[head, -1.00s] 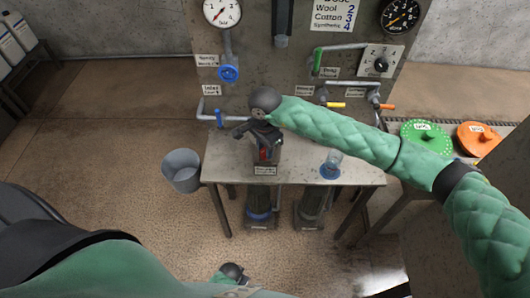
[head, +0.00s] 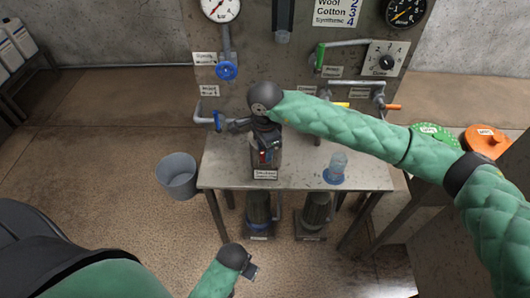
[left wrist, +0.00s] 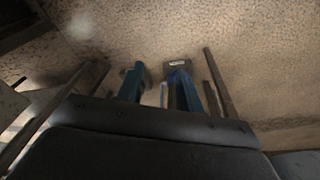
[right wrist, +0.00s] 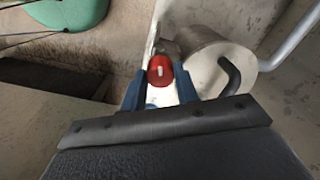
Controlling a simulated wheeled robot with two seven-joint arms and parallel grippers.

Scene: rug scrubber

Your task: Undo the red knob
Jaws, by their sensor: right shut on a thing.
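The red knob (right wrist: 160,72) sits between the blue fingers of my right gripper (right wrist: 159,92) in the right wrist view, with a pale mark on its face. The gripper is shut on it. In the head view my right gripper (head: 264,146) reaches down over the dark device on the table, and the red knob (head: 264,157) shows only as a small patch, mostly hidden by the gripper. My left gripper (head: 250,270) hangs low in front of the table, over the floor. In the left wrist view its fingers (left wrist: 158,88) are apart with nothing between them.
The metal table (head: 215,170) stands against a panel with gauges, pipes and a blue valve wheel (head: 227,70). A clear cup with a blue base (head: 335,170) stands right of the device. A grey bucket (head: 177,176) is at left. Green (head: 431,137) and orange (head: 483,140) lids lie right.

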